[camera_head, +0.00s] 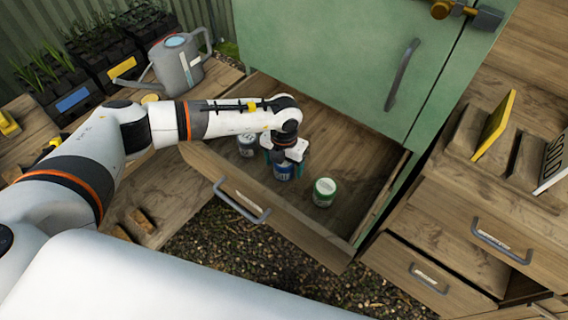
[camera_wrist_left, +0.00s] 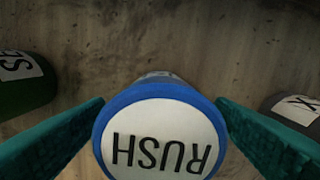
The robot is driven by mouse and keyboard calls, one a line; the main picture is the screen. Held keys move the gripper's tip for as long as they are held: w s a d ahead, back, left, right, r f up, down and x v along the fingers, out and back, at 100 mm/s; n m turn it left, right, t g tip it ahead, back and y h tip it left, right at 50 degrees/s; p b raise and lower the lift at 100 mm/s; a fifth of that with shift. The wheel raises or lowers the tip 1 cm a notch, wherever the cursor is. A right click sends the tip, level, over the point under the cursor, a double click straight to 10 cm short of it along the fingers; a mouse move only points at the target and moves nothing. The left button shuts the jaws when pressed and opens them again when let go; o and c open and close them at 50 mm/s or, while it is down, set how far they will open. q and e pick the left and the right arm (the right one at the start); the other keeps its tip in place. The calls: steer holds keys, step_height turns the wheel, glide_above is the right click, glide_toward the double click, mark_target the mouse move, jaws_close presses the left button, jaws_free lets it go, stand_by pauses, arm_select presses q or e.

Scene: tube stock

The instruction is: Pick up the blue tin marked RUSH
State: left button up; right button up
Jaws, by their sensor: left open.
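The blue tin marked RUSH (camera_wrist_left: 160,140) stands upright between the two teal fingers of my open left gripper (camera_wrist_left: 160,128) in the left wrist view. Its white lid label reads upside down there. In the head view the blue tin (camera_head: 283,172) stands in the open drawer, partly hidden under my left gripper (camera_head: 284,158). The fingers are on either side of the tin, close to it; I cannot tell whether they touch it. My right gripper is not in view.
A green tin (camera_head: 324,192) stands to the right in the wooden drawer (camera_head: 290,212), and a grey tin (camera_head: 246,146) to the left. A green cabinet door (camera_head: 330,60) rises behind. A grey watering can (camera_head: 178,66) stands at upper left.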

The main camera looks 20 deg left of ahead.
arm_select(q)
steer(key=shift+f, duration=0.8)
steer(key=c, duration=1.1)
steer(key=shift+r, duration=0.1)
steer(key=shift+c, duration=0.2)
